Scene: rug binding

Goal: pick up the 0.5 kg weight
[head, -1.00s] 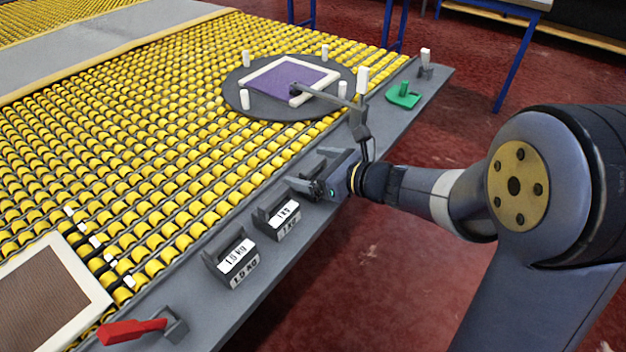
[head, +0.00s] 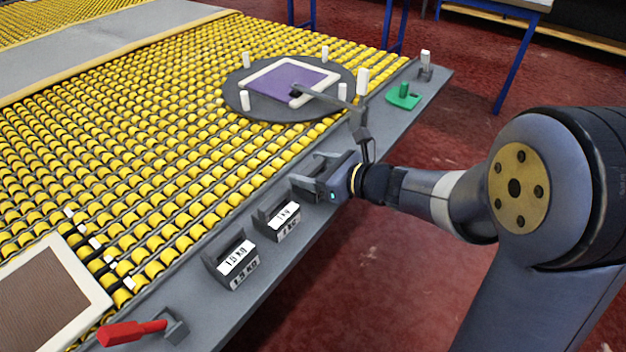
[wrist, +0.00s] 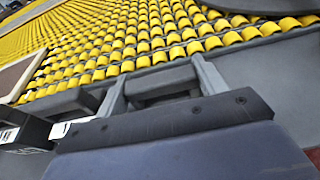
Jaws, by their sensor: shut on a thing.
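My gripper (head: 318,182) is low at the table's right edge, at the far end of the row of weights. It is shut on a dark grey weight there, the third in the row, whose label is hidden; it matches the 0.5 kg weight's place. In the wrist view my gripper (wrist: 165,92) shows close up, with the dark handle bar of the 0.5 kg weight (wrist: 165,82) between its jaws. I cannot tell whether the weight is clear of the table.
The 1 kg weight (head: 283,222) and 1.5 kg weight (head: 238,262) stand nearby in the row. A red lever (head: 132,332) is at the near end. A round plate (head: 248,108) with a purple rug piece and white pegs, and a green part (head: 404,96), lie beyond. Yellow rollers (head: 150,150) fill the left.

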